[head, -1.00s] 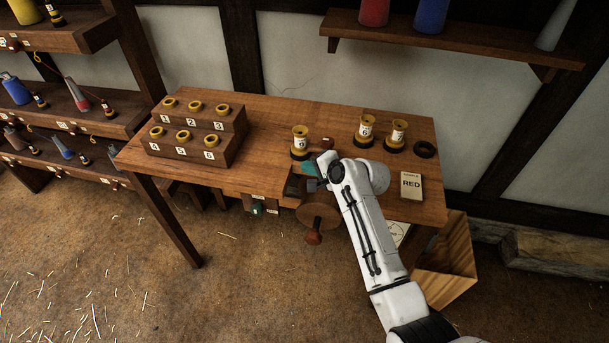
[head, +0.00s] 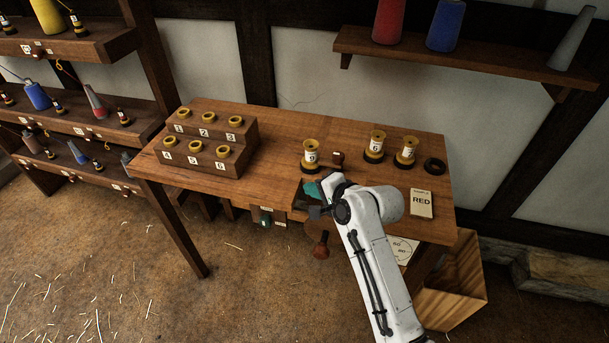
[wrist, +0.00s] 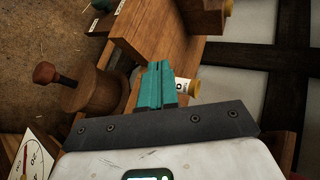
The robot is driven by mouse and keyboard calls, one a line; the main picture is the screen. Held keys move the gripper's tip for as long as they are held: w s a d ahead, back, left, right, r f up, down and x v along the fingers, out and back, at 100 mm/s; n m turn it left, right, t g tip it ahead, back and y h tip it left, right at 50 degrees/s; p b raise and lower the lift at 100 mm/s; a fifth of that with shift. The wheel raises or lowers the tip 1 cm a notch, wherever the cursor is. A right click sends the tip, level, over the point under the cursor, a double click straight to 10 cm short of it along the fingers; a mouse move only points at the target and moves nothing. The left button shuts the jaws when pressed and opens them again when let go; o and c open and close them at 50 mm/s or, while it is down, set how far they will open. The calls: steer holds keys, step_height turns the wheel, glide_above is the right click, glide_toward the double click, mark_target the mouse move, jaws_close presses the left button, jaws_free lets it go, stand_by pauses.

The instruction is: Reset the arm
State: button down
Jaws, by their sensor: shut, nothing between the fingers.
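My white arm reaches up from the lower right over the front edge of the wooden table (head: 275,145) in the head view. My gripper (head: 311,188) has teal fingers, above the table's front edge and just in front of a numbered yellow spool (head: 311,156). In the wrist view the teal fingers of my gripper (wrist: 156,82) lie together, shut and empty. A yellow spool end with a white label (wrist: 184,87) shows just beyond them, partly hidden by the fingers.
A stepped block (head: 212,138) with several numbered yellow rings stands at the table's left. Two spools (head: 376,146), a black ring (head: 434,166) and a RED card (head: 421,203) are at the right. A crank knob (head: 321,246) juts out in front. A wooden bin (head: 455,285) stands below right.

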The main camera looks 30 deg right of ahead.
steer(key=s+f+n+g+h, duration=0.1)
steer(key=s+f+n+g, duration=0.2)
steer(key=s, duration=1)
steer(key=s+d+f+n+g+h, duration=0.1)
steer(key=s+f+n+g, duration=0.2)
steer(key=s, duration=0.9)
steer(key=s+f+n+g+h, duration=0.1)
steer(key=s+f+n+g, duration=0.2)
steer(key=s+n, duration=0.5)
steer(key=s+g, duration=0.1)
steer(key=s, duration=0.4)
steer(key=shift+s+d+h, duration=0.3)
steer(key=shift+d+h, duration=0.1)
